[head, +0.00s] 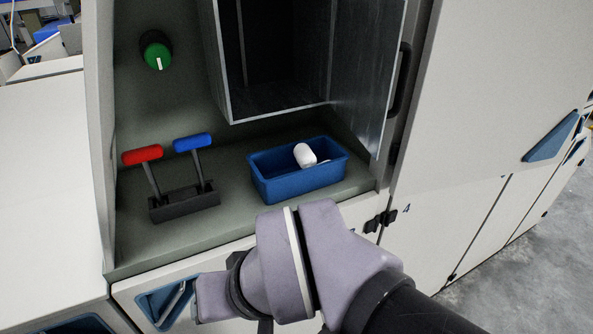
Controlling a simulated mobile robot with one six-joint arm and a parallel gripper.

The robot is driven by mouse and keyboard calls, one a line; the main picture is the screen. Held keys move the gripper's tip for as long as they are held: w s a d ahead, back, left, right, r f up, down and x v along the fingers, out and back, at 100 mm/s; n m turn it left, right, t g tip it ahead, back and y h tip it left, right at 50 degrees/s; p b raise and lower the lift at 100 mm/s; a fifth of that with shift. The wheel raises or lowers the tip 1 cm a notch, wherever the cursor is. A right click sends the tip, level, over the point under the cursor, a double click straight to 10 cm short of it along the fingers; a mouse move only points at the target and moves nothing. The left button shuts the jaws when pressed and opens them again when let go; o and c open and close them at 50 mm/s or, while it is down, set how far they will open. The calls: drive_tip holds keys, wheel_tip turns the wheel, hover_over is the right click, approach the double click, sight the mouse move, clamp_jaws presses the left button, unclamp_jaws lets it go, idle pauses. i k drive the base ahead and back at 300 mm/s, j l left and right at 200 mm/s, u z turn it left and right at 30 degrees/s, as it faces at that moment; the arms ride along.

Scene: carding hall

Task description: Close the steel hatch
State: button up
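The steel hatch (369,75) stands open, swung out toward me at the right side of a steel compartment (280,113) in the machine. A dark bar handle (401,80) shows at the hatch's right side. The compartment's inside is dark and looks empty where I can see it. The wrist links of my arm are in the lower middle, below and in front of the hatch and apart from it in the picture. The fingers of my gripper are not in view, so I cannot see whether they hold anything.
Below the compartment, a blue tray (304,184) holds a white object (305,154) on the ledge. To its left are a red lever (142,155) and a blue lever (193,142). A green knob (156,51) is at upper left. Open floor (535,255) lies at right.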

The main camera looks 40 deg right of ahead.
sight(367, 43)
drive_tip(key=l, duration=0.55)
drive_tip(key=k+l, duration=0.15)
drive_tip(key=l, duration=0.95)
drive_tip(key=k+u, duration=0.05)
